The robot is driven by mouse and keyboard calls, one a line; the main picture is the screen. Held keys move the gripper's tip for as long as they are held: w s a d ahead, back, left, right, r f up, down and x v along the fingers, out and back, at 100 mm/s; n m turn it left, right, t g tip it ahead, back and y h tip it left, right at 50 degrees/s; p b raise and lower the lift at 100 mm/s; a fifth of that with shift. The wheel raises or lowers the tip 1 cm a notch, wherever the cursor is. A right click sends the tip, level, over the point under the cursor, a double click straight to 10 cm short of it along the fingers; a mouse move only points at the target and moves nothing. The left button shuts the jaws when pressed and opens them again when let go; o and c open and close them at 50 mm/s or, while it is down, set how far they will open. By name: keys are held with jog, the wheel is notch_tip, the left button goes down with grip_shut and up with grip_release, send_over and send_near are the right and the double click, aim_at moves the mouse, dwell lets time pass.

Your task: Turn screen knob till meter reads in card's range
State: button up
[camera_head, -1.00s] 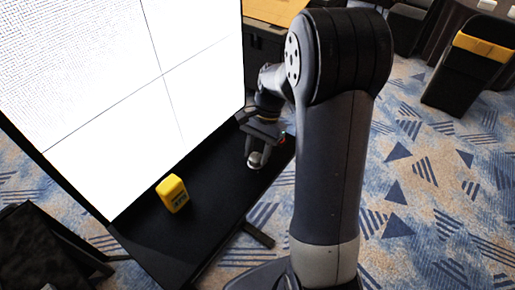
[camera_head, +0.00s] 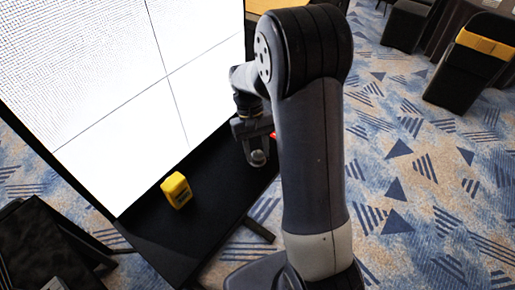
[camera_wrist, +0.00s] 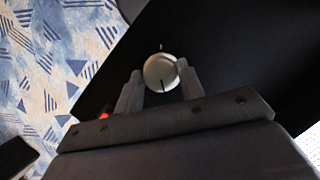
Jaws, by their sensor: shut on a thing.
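The knob (camera_wrist: 161,72) is a pale round dial on the black ledge, with a dark mark near its lower edge in the wrist view. It also shows in the head view (camera_head: 258,158). My gripper (camera_wrist: 157,84) is shut on the knob, one grey finger at each side. In the head view my gripper (camera_head: 254,147) is above the right part of the ledge. A yellow boxy meter (camera_head: 177,190) stands on the ledge to the left; its display is too small to read. I cannot make out a card.
The large white screen (camera_head: 120,85) with thin dark cross lines rises behind the black ledge (camera_head: 215,190). Patterned carpet (camera_head: 400,180) lies open at right.

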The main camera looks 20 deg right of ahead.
aim_at(256, 154)
jog(key=n+h, duration=0.1)
jog(key=n, duration=0.2)
jog(key=n+t+h, duration=0.1)
jog(key=n, duration=0.2)
jog(key=shift+a, duration=0.2)
jog(key=shift+n, duration=0.4)
jog(key=o, duration=1)
notch_tip(256, 154, up, 10)
jog(key=shift+f+b, duration=0.1)
jog(key=shift+b, duration=0.4)
